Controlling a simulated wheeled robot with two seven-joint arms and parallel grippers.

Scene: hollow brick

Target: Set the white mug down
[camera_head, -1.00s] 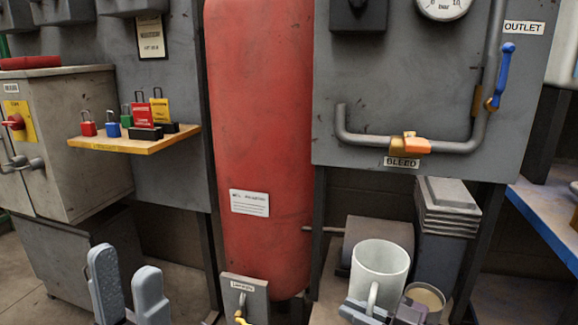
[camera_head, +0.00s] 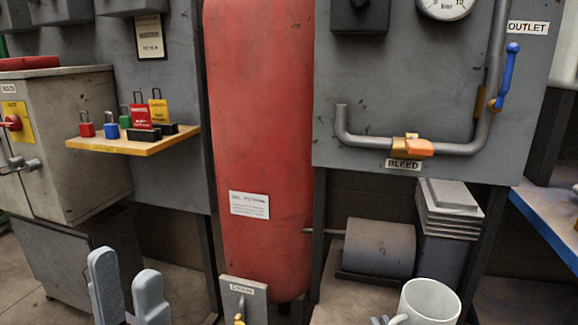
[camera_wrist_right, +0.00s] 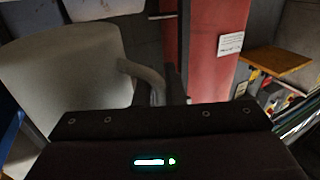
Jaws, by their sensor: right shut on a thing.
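The white mug (camera_head: 428,302) is at the lower right of the head view, upright, cut off by the bottom edge. It fills the left of the right wrist view (camera_wrist_right: 70,85), where its handle (camera_wrist_right: 150,76) points toward my fingers. My right gripper (camera_head: 382,320) is shut on the mug's handle; only a sliver of it shows in the head view. Whether the mug's base touches anything is hidden. My left gripper (camera_head: 128,300) is open and empty at the lower left.
A red tank (camera_head: 258,150) stands in the middle. A grey cylinder (camera_head: 379,248) and a ribbed grey block (camera_head: 448,209) stand behind the mug. A bench with a blue edge (camera_head: 545,225) is at the right. A wooden shelf (camera_head: 135,146) holds several padlocks.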

